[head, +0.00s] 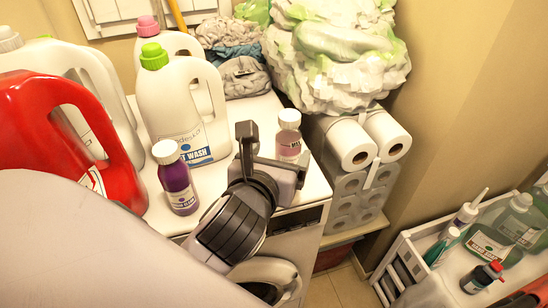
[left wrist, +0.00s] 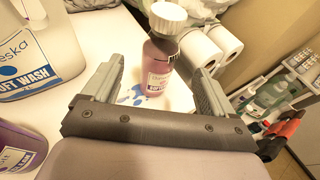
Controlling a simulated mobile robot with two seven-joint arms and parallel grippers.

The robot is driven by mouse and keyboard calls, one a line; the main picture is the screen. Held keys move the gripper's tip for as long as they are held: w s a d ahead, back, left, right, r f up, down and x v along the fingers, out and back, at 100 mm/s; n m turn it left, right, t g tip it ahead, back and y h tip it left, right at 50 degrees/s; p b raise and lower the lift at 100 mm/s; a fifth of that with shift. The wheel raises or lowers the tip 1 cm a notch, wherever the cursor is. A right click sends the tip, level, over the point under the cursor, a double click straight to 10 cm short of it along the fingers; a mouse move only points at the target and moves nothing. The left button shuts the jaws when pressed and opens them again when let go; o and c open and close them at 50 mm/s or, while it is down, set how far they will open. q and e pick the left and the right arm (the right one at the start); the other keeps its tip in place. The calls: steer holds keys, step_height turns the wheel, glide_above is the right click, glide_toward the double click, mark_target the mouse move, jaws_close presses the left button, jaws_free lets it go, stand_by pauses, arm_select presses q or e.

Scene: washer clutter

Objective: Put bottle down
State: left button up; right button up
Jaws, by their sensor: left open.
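A small pinkish bottle (head: 289,143) with a white cap stands upright on the white washer top (head: 225,185), near its right edge. It also shows in the left wrist view (left wrist: 158,62), upright between the two fingers. My left gripper (head: 273,150) is open, with a finger on each side of this bottle; gaps show beside it in the left wrist view (left wrist: 160,75). A purple bottle (head: 179,187) with a white cap stands on the washer top to the left of the gripper. My right gripper cannot be made out.
A white detergent jug (head: 180,110) with a green cap and a red jug (head: 120,165) crowd the left. Folded cloths (head: 235,55) lie behind. Paper rolls (head: 355,145) stand right of the washer. A white cart (head: 410,270) with several bottles is at the lower right.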

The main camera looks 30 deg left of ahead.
arm_select(q)
steer(key=v, duration=0.2)
steer(key=shift+s, duration=0.25)
stand_by(0.4)
